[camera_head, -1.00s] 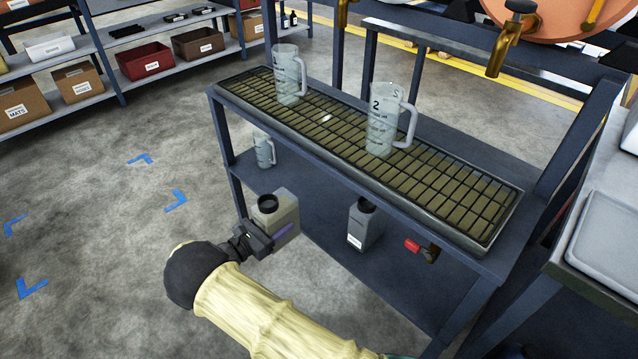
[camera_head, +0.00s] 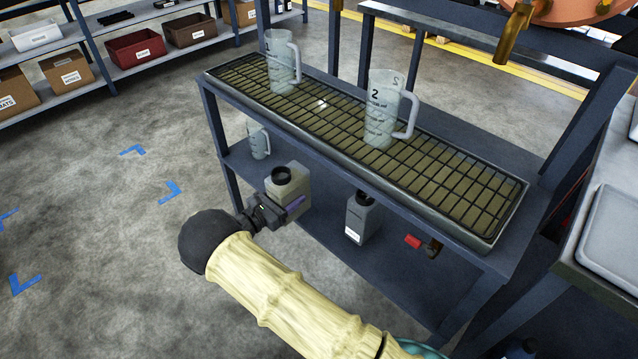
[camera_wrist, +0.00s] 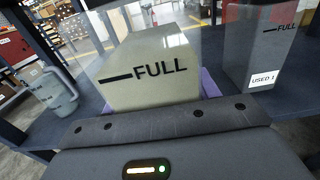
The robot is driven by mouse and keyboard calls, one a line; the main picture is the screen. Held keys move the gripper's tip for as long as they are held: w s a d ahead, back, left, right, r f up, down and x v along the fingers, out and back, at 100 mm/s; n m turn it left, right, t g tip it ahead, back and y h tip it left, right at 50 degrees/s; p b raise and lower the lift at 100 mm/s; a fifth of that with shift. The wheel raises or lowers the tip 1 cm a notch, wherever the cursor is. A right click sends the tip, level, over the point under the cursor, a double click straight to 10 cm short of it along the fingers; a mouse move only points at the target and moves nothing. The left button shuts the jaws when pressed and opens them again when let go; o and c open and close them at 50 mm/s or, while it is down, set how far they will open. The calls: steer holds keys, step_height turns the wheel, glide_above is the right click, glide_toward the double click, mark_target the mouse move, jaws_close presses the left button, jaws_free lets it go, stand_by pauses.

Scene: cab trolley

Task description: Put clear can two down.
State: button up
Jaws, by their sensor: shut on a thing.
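A clear, squarish can with a dark cap (camera_head: 288,186) is held in my gripper (camera_head: 280,212) at the front edge of the trolley's lower shelf. In the wrist view the can (camera_wrist: 150,75) is upright or nearly so, pale inside, and marked FULL. A purple pad shows beside it. My gripper is shut on this can. Whether its base touches the shelf is hard to tell. A grey can (camera_head: 360,217) stands on the lower shelf (camera_head: 325,235) to the right; in the wrist view this grey can (camera_wrist: 262,45) bears FULL and a USED label.
Two measuring jugs, one marked 1 (camera_head: 283,62) and one marked 2 (camera_head: 383,110), stand on the grated top tray (camera_head: 455,180). A smaller jug (camera_head: 258,140) stands on the lower shelf at left. A red-handled valve (camera_head: 414,241) hangs under the tray at right.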

steer(key=b+x, duration=0.2)
steer(key=x, duration=0.9)
steer(key=shift+w, duration=0.15)
steer(key=f, duration=0.1)
steer(key=f+b, duration=0.1)
steer(key=w+d+f+b, duration=0.1)
steer(key=shift+f, duration=0.2)
steer(key=shift+f, duration=0.1)
steer(key=o, duration=1.4)
steer(key=shift+s+f, duration=0.1)
steer(key=shift+f, duration=0.05)
